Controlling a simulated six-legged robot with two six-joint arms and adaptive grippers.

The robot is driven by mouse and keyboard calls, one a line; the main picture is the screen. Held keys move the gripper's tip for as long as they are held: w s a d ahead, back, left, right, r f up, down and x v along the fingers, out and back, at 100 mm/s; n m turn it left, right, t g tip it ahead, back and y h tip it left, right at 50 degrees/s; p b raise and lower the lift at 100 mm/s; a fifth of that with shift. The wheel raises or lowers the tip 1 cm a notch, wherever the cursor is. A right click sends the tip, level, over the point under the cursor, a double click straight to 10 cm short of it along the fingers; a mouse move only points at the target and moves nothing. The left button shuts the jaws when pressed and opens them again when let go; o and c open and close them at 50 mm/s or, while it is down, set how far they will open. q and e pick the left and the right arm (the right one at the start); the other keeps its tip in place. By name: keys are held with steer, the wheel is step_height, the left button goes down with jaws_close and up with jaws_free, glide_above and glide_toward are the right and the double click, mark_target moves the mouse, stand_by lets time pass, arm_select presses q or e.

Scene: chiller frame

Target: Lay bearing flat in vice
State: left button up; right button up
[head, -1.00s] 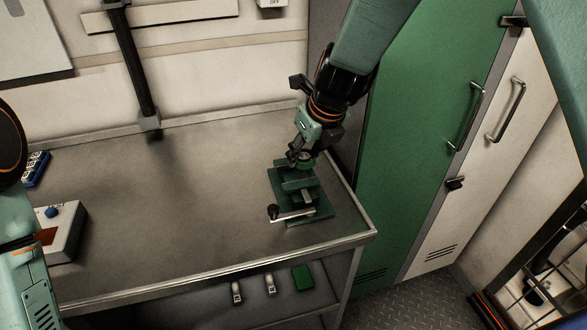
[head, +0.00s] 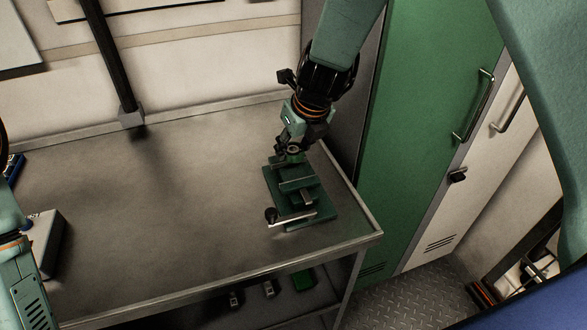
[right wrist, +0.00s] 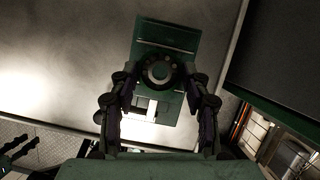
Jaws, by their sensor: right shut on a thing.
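The green vice (head: 328,212) stands near the right end of the metal workbench, with its crank handle toward the front left. It also shows in the right wrist view (right wrist: 168,36). My right gripper (head: 294,154) is over the rear part of the vice, pointing down. In the right wrist view its fingers (right wrist: 158,76) are shut on the round bearing (right wrist: 158,72), which shows as a dark ring with a lighter centre, in front of the vice. I cannot tell whether the bearing touches the vice.
The workbench (head: 170,215) is clear in the middle. A grey box (head: 45,245) stands at its left, partly behind my left arm. A black post (head: 118,70) rises at the back. A green locker (head: 420,130) is close on the right. Small items lie on the shelf below.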

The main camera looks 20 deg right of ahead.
mark_target(299, 159)
steer(key=f+b, duration=0.1)
steer(key=f, duration=0.1)
steer(key=f+b, duration=0.1)
steer(key=f, duration=0.2)
steer(key=shift+w+d, duration=0.1)
steer(key=shift+d, duration=0.1)
steer(key=shift+f+b, duration=0.4)
steer(key=shift+f, duration=0.1)
steer(key=shift+a+r, duration=0.15)
steer(key=shift+a, duration=0.05)
steer(key=shift+d, duration=0.1)
steer(key=o, duration=0.8)
steer(key=shift+f, duration=0.25)
steer(key=shift+c, duration=0.2)
steer(key=o, duration=0.5)
steer(key=shift+c, duration=0.2)
steer(key=shift+r, duration=0.1)
